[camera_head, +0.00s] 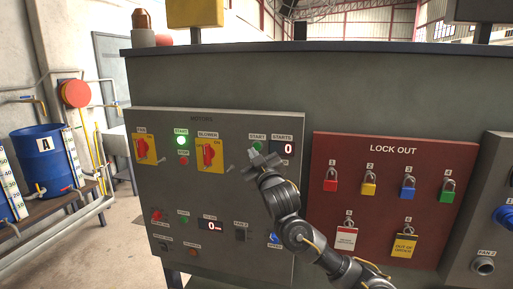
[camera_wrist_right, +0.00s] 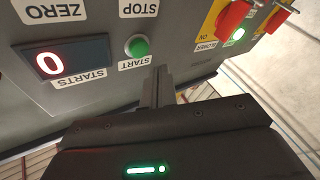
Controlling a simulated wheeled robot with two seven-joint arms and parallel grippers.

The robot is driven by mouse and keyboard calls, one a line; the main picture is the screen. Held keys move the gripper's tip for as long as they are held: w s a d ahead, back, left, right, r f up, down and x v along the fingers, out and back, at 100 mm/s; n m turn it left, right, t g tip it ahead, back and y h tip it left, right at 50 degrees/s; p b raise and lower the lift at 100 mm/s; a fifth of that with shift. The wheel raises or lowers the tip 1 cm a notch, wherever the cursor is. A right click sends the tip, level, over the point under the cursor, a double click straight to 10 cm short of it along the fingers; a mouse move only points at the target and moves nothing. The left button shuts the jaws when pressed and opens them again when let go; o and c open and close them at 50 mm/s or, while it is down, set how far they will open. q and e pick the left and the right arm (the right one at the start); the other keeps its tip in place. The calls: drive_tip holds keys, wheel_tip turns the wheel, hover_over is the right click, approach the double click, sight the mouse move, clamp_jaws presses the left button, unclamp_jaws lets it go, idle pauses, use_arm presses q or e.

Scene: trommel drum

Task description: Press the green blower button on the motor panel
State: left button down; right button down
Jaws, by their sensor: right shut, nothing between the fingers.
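The grey motor panel (camera_head: 215,210) faces me. A green START button (camera_head: 257,146) sits right of the yellow BLOWER switch (camera_head: 209,154), beside a STARTS counter (camera_head: 283,149) reading 0. In the right wrist view this green button (camera_wrist_right: 137,46) shows upside down and looks unlit. My right gripper (camera_head: 252,154) is shut and empty just below and left of the button in the head view. In the wrist view its fingertips (camera_wrist_right: 158,75) are beside the button; I cannot tell whether they touch the panel. The gripper hides the STOP button's place in the head view. My left gripper is out of view.
A lit green START button (camera_head: 181,140) and a red STOP button (camera_head: 183,161) are beside another yellow switch (camera_head: 144,149). A red LOCK OUT board (camera_head: 390,180) with padlocks is on the right. More controls, including a second display (camera_head: 211,226), fill the lower panel.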

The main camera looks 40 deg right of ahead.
sight(253, 145)
drive_tip(key=shift+w+d, duration=0.6)
drive_tip(key=shift+d, duration=0.1)
drive_tip(key=shift+d+p, duration=0.1)
drive_tip(key=shift+p, duration=0.2)
idle(1.4)
drive_tip(key=shift+w+d, duration=0.25)
drive_tip(key=shift+w+d+p, duration=0.25)
drive_tip(key=shift+d+p, duration=0.1)
drive_tip(key=shift+p, duration=0.05)
idle(0.7)
drive_tip(key=shift+a, duration=0.1)
idle(0.3)
drive_tip(key=shift+s+a, duration=0.5)
drive_tip(key=shift+a, duration=0.1)
